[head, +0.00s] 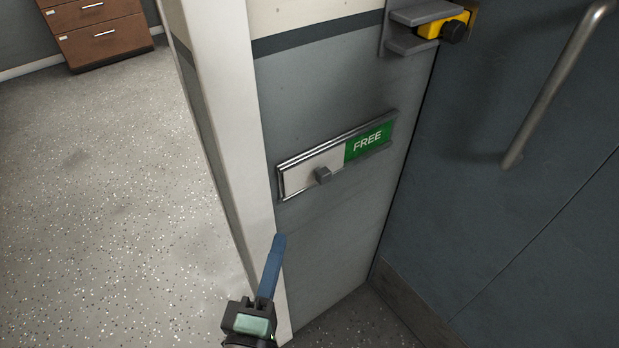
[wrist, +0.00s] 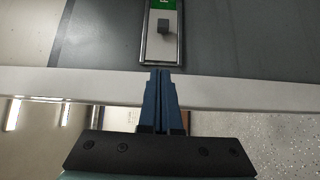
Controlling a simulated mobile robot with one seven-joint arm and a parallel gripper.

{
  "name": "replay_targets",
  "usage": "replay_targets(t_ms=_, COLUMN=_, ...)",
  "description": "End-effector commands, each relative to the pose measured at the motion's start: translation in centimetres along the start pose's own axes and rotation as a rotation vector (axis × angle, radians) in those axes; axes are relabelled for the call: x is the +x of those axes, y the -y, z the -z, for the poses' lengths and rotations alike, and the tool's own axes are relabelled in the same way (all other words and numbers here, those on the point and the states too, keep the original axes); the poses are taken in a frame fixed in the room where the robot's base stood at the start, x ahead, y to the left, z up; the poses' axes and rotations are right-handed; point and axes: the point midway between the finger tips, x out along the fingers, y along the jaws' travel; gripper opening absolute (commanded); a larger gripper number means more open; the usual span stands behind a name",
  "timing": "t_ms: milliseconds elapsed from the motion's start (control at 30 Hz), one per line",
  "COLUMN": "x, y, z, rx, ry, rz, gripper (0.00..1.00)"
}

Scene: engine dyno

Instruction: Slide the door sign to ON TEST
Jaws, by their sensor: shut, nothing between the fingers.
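The door sign (head: 310,172) is a metal-framed slider on the grey wall beside the door. A green FREE panel (head: 368,142) shows at its right end. A pale slide plate covers its left part and carries a small grey knob (head: 322,175). The wrist view shows the sign (wrist: 161,48) at the top, with the knob (wrist: 163,26) and a strip of green (wrist: 162,4). My gripper (head: 279,240) has blue fingers, shut and empty, below and left of the sign, apart from the knob. The fingers also show in the wrist view (wrist: 161,74), pointing toward the sign's near end.
A white wall edge (head: 225,130) runs down left of the sign. A yellow and black device (head: 443,26) in a grey bracket sits above right. The dark door (head: 520,200) has a metal handle (head: 555,85). Speckled floor on the left is open, with a brown cabinet (head: 104,38) behind.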

Motion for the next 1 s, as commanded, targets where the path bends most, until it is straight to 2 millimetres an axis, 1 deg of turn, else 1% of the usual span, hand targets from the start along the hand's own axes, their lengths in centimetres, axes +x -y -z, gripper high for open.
replay_targets(t_ms=67, x=-0.4, y=0.0, z=0.1, rx=-0.024, ry=-0.004, rz=0.009, gripper=0.0)
replay_targets(t_ms=200, x=-0.5, y=0.2, z=0.2, rx=-0.037, ry=-0.006, rz=0.012, gripper=0.0)
replay_targets(t_ms=467, x=-0.4, y=0.2, z=0.1, rx=-0.034, ry=-0.005, rz=0.011, gripper=0.0)
replay_targets(t_ms=567, x=0.0, y=0.1, z=0.1, rx=-0.034, ry=-0.005, rz=0.01, gripper=0.0)
replay_targets(t_ms=667, x=1.1, y=0.0, z=0.1, rx=-0.033, ry=-0.004, rz=0.009, gripper=0.0)
replay_targets(t_ms=767, x=2.7, y=-0.1, z=0.2, rx=-0.033, ry=-0.004, rz=0.008, gripper=0.0)
replay_targets(t_ms=1000, x=7.3, y=-0.1, z=0.1, rx=-0.033, ry=-0.003, rz=0.008, gripper=0.0)
